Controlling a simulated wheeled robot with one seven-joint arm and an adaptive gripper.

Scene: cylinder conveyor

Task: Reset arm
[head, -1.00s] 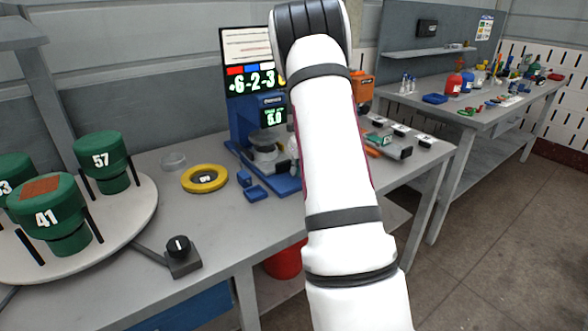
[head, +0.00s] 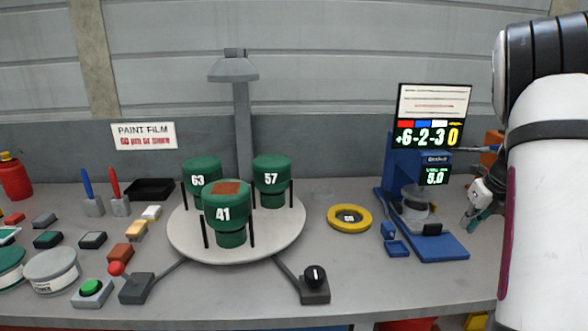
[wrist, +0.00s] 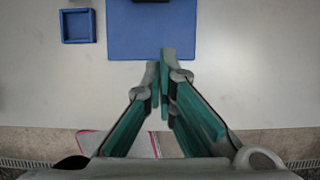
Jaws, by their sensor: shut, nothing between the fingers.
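My gripper (head: 470,217) is at the right of the head view, just right of the blue test stand (head: 440,247). My white arm fills the right edge there and hides part of the bench behind it. In the wrist view my gripper (wrist: 161,75) has teal fingers with tips drawn together and nothing between them.
A round white turntable (head: 185,236) carries green canisters 63, 41 (head: 224,214) and 57. A yellow ring (head: 349,218), a knob box (head: 314,285), a red-knobbed lever (head: 118,269) and a green button (head: 91,290) stand on the bench. A screen (head: 428,118) rises behind the stand.

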